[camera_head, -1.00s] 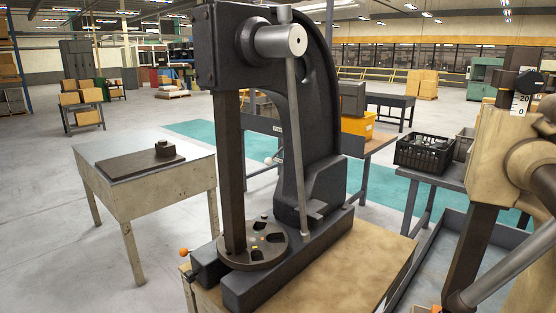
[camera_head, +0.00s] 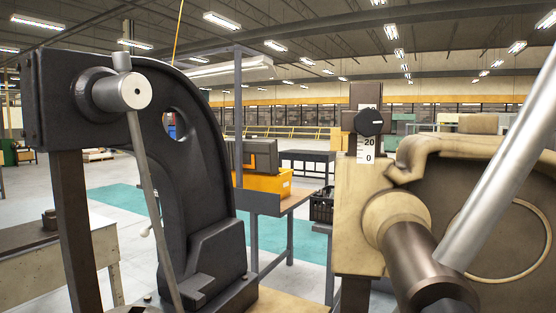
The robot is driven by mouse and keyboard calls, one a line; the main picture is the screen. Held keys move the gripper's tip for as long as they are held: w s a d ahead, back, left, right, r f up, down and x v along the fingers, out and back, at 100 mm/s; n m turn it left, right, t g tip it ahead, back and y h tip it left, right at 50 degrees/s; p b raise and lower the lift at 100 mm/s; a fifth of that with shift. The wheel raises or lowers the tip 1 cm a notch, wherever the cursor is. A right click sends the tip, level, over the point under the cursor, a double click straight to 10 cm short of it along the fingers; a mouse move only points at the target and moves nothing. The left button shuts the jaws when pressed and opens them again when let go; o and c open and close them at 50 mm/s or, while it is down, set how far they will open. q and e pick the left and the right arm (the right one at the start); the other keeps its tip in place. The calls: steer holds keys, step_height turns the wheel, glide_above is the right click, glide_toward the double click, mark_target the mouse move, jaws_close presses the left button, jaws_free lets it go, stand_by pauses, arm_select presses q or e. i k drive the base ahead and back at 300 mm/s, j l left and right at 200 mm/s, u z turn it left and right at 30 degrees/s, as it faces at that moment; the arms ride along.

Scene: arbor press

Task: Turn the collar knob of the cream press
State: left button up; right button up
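The cream press (camera_head: 465,185) fills the right side of the head view. Its ram (camera_head: 362,95) rises at the upper left of its body. A black collar knob (camera_head: 371,122) sits on the ram, just above a white scale (camera_head: 366,150) marked 20 and 0. The press's dark pinion shaft (camera_head: 420,262) and bright lever bar (camera_head: 508,160) stand in front of the body, to the right of the knob. Neither of my grippers is in view.
A dark grey press (camera_head: 205,190) with a hanging lever (camera_head: 150,190) stands at the left. Behind, between the presses, a table (camera_head: 270,203) holds an orange bin (camera_head: 262,183). A black crate (camera_head: 322,206) is partly hidden by the cream press.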

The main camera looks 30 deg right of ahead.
mark_target(368, 123)
steer(key=z, duration=1.2)
